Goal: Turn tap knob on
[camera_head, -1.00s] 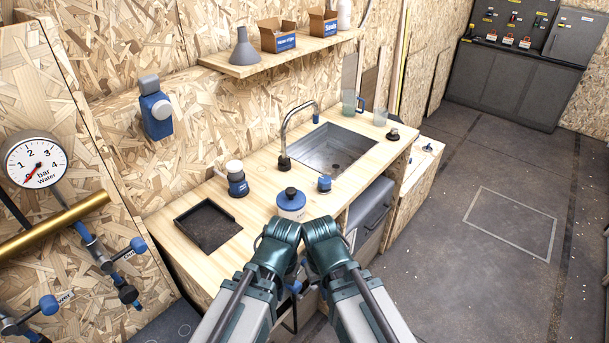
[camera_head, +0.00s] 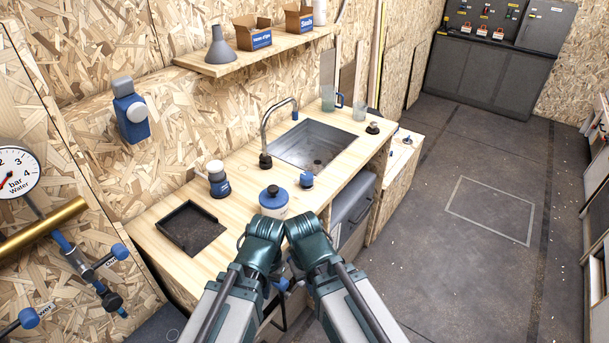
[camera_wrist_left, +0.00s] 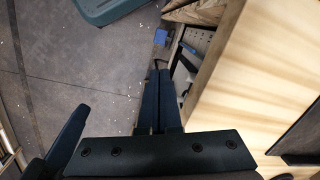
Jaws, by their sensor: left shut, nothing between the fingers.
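A curved grey tap (camera_head: 266,135) stands at the left edge of the sink (camera_head: 313,145) on the wooden counter. A small blue knob (camera_head: 306,179) sits on the counter in front of the sink. I cannot tell whether it works the tap. My left gripper shows in the left wrist view (camera_wrist_left: 158,78), shut and empty, beside the counter's edge above the floor. A blue part (camera_wrist_left: 160,37) lies beyond its fingertips. In the head view my arms hide most of that gripper below the counter front. My right gripper cannot be made out.
A blue-and-white jar (camera_head: 273,201), a dark tray (camera_head: 191,229) and a blue-based bottle (camera_head: 218,180) stand on the counter. Blue-handled pipe valves (camera_head: 120,251) and a water gauge (camera_head: 17,172) are at the left. Open floor (camera_head: 455,260) lies to the right.

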